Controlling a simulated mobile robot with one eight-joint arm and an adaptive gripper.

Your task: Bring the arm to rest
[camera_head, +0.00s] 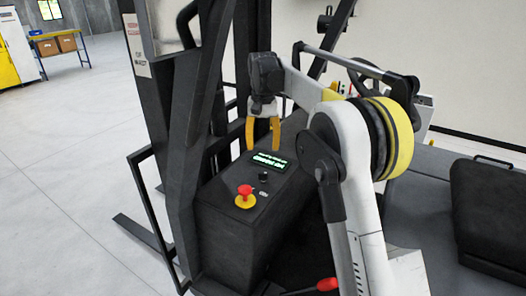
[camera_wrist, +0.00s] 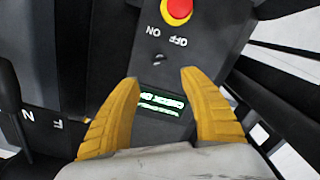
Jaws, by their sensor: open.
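My gripper (camera_head: 263,133) has yellow fingers and hangs at the end of my white arm, above the dark control box. The fingers are spread apart with nothing between them. In the wrist view my gripper (camera_wrist: 158,88) points at the box's panel. The panel has a lit green display (camera_head: 268,162), which also shows in the wrist view (camera_wrist: 160,104) between the fingers. The fingertips seem close to the panel, but I cannot tell the exact gap. No copper tube is visible.
A red button (camera_head: 244,191) on a yellow base stands on the control box (camera_head: 245,228). Black mast posts (camera_head: 185,130) rise just left of my gripper. A dark seat (camera_head: 487,205) is at the right. Open grey floor (camera_head: 70,170) lies at the left, with a table (camera_head: 60,40) far back.

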